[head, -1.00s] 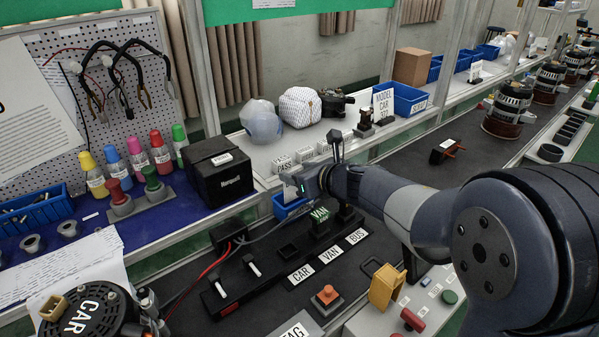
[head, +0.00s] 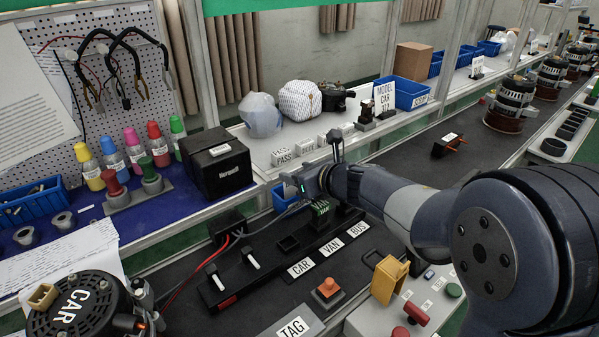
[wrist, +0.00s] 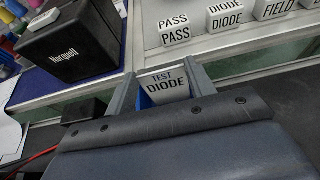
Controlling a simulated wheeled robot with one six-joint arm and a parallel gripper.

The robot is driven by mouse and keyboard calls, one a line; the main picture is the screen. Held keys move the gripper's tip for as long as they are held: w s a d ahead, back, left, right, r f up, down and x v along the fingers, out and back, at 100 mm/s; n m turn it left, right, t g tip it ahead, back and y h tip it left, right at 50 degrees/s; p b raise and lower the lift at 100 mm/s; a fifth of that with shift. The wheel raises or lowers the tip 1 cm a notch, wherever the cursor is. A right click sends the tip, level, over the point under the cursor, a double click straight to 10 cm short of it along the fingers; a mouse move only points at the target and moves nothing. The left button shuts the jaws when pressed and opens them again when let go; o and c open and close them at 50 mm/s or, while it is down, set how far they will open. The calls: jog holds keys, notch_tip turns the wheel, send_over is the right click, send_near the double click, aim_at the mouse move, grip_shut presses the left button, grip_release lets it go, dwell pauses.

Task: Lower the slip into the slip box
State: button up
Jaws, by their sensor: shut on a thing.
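My gripper (wrist: 163,88) is shut on the slip (wrist: 169,85), a white card marked "TEST DIODE", held between its two fingers. In the wrist view, blue of the slip box (wrist: 145,100) shows beside and behind the slip. The slip's lower end is hidden by my gripper's body, so I cannot tell how deep it sits. In the head view my gripper (head: 293,187) is at the blue slip box (head: 281,200), at the bench edge; the box is partly covered by the gripper.
White blocks marked PASS (head: 282,157) and DIODE stand on the shelf just behind. A black box (head: 218,165) stands to the left. The dark belt (head: 420,160) is mostly clear.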

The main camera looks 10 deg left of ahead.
jog(key=shift+f, duration=0.3)
jog(key=o, duration=1.2)
jog(key=shift+o, duration=0.2)
jog(key=shift+s, duration=0.1)
jog(key=p+v, duration=0.1)
jog(key=v, duration=1)
jog(key=shift+a, duration=0.1)
jog(key=x, duration=1.1)
jog(key=shift+r+b, duration=0.3)
jog(key=shift+r, duration=0.1)
